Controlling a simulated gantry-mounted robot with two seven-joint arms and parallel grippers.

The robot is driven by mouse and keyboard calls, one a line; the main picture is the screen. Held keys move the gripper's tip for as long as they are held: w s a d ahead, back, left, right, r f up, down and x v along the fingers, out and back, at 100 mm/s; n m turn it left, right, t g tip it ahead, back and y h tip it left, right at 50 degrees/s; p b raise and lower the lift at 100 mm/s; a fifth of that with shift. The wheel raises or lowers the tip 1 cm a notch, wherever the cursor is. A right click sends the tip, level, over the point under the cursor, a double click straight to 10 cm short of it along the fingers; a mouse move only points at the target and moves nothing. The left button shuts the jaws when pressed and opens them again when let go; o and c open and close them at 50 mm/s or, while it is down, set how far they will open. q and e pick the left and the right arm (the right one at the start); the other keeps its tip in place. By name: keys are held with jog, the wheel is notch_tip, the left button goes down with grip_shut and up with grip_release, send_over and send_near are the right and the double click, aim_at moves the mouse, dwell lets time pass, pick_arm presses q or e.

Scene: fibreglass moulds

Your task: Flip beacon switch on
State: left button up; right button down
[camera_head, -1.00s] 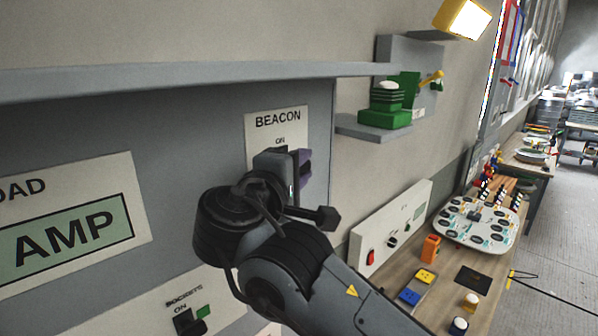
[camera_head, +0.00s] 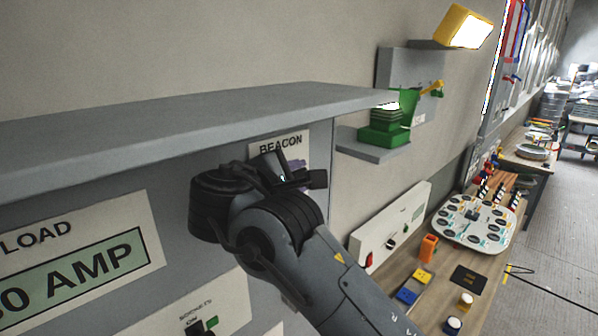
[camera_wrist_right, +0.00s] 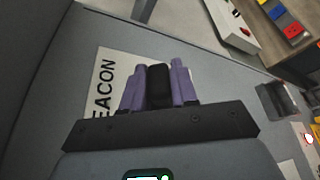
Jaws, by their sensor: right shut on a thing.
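The BEACON label plate (camera_head: 284,146) is on the grey panel under the shelf in the head view. It also shows in the right wrist view (camera_wrist_right: 104,72). My right gripper (camera_head: 297,168) is at this plate, just below the word BEACON. In the right wrist view, the purple fingers of my right gripper (camera_wrist_right: 159,82) are shut on the black beacon switch (camera_wrist_right: 159,86), one on each side. In the head view my gripper and wrist hide the switch and the lower plate. My left gripper is not in view.
A grey shelf (camera_head: 190,130) juts out just above my right wrist. A SOCKETS switch (camera_head: 196,327) is lower on the panel. A green device (camera_head: 384,132) stands on a small wall shelf. A workbench (camera_head: 400,270) with several coloured blocks lies to the right.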

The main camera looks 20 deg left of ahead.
dwell(0.3)
jog(key=c, duration=1)
grip_release()
jog(key=shift+a, duration=0.1)
jog(key=shift+o, duration=0.2)
jog(key=shift+s+a+b, duration=0.1)
jog(key=shift+s+b, duration=0.3)
jog(key=shift+s, duration=0.15)
jog(key=b+v, duration=0.1)
jog(key=v, duration=0.8)
jog(key=shift+s+r+b, duration=0.15)
jog(key=shift+s+b, duration=0.2)
